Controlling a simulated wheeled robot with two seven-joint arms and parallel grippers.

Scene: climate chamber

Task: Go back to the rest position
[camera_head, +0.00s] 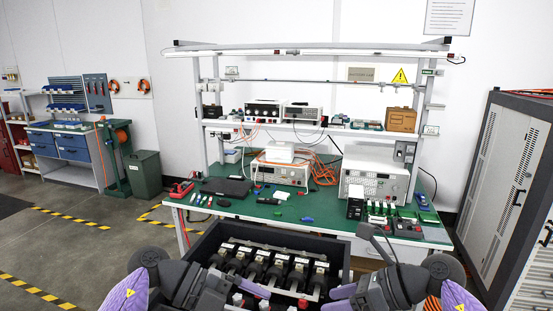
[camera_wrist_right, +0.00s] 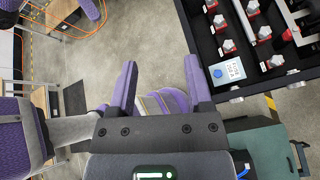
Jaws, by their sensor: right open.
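My left gripper (camera_head: 256,290) comes in from the lower left in the head view, over the front of a black crate. Only a purple finger part shows clearly, so its opening cannot be told. My right gripper (camera_head: 342,291) comes in from the lower right, near the crate's right front side. In the right wrist view my right gripper (camera_wrist_right: 162,82) has its two purple fingers apart. Nothing is between them, and the grey floor shows beyond.
The black crate (camera_head: 342,262) with several metal-topped parts stands before the green workbench (camera_head: 262,209). It shows at upper right in the right wrist view (camera_wrist_right: 204,52). A grey cabinet (camera_head: 499,165) stands right. Open floor (camera_head: 60,255) with striped tape lies left.

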